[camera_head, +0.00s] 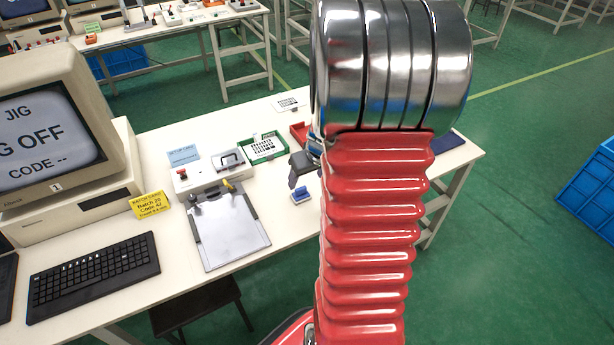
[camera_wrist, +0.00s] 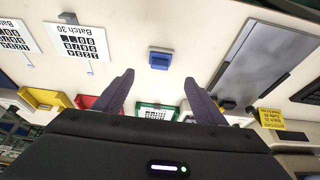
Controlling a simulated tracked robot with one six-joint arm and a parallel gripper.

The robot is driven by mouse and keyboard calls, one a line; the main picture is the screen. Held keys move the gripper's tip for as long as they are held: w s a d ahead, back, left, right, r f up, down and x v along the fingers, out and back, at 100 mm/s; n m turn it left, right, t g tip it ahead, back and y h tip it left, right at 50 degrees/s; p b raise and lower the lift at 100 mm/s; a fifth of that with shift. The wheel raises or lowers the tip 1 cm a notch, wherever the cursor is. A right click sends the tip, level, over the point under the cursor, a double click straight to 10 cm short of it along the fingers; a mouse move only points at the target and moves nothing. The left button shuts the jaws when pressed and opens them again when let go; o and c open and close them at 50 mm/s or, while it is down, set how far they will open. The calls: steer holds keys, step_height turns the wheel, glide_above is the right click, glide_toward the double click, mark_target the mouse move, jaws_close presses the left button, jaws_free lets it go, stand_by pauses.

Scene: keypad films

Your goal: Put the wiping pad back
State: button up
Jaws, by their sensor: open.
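A small blue block with a pale base, which looks like the wiping pad (camera_head: 301,194), lies on the white table to the right of the clipboard. In the wrist view the pad (camera_wrist: 160,58) is on bare table, centred between and beyond my fingertips. My gripper (camera_head: 300,172) is above the table just behind the pad in the head view, partly hidden by my arm. In the wrist view my gripper (camera_wrist: 159,79) has its two dark fingers apart with nothing between them. A dark blue mat (camera_head: 447,142) lies at the table's right end.
A yellow tray (camera_wrist: 45,97) shows in the wrist view. Monitor (camera_head: 45,125) and keyboard (camera_head: 95,276) fill the left.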

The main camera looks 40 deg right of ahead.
steer(key=shift+s+r, duration=0.2)
steer(key=shift+r, duration=0.2)
steer(key=shift+a, duration=0.1)
stand_by(0.4)
steer(key=a+r+n+y, duration=0.1)
steer(key=a+r, duration=0.5)
steer(key=a, duration=0.3)
steer(key=a+r+n, duration=0.1)
steer(key=a+r, duration=0.5)
steer(key=a, duration=0.3)
steer(key=s+a+r+n+t, duration=0.1)
steer(key=s+a+r, duration=0.6)
steer(key=s+a, duration=0.4)
steer(key=shift+s+a, duration=0.4)
steer(key=shift+a, duration=0.4)
steer(key=shift+r, duration=0.1)
